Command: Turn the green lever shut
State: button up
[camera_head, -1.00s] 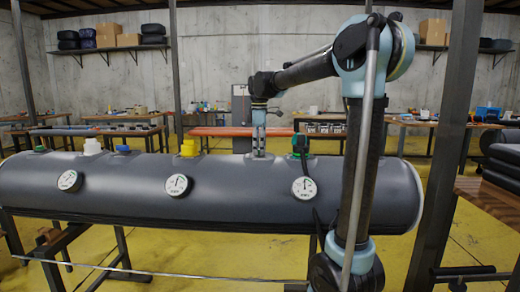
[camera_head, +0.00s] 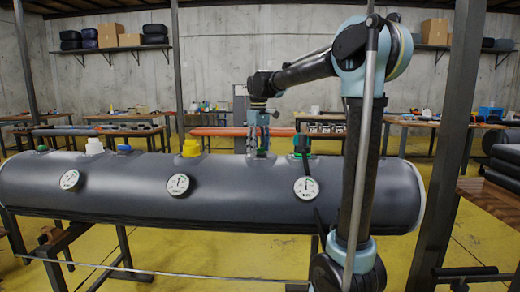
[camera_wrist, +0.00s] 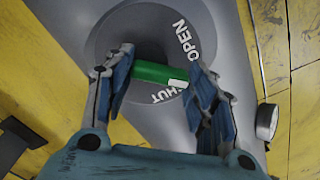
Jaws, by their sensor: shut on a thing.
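In the wrist view the green lever (camera_wrist: 160,73) lies across a round grey base on the tube (camera_head: 225,205). The OPEN label (camera_wrist: 187,40) shows in full above that end. My gripper (camera_wrist: 161,66) is shut on the lever, one blue finger at each end.
Yellow (camera_head: 191,148), blue (camera_head: 124,149) and white (camera_head: 94,146) fittings stand on the tube to the left. Round gauges (camera_head: 178,185) sit on the tube's front. A dark post (camera_head: 448,150) stands at the right.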

jog(key=m, duration=0.4)
jog(key=shift+w+a+m, duration=0.15)
jog(key=shift+w+m, duration=0.15)
jog(key=shift+w, duration=0.1)
jog(key=shift+w+m, duration=0.15)
jog(key=shift+m, duration=1.1)
jog(key=shift+w+m, duration=0.15)
jog(key=shift+m, duration=1.1)
jog(key=o, duration=1)
jog(key=shift+o, duration=0.2)
notch_tip(320, 180, up, 12)
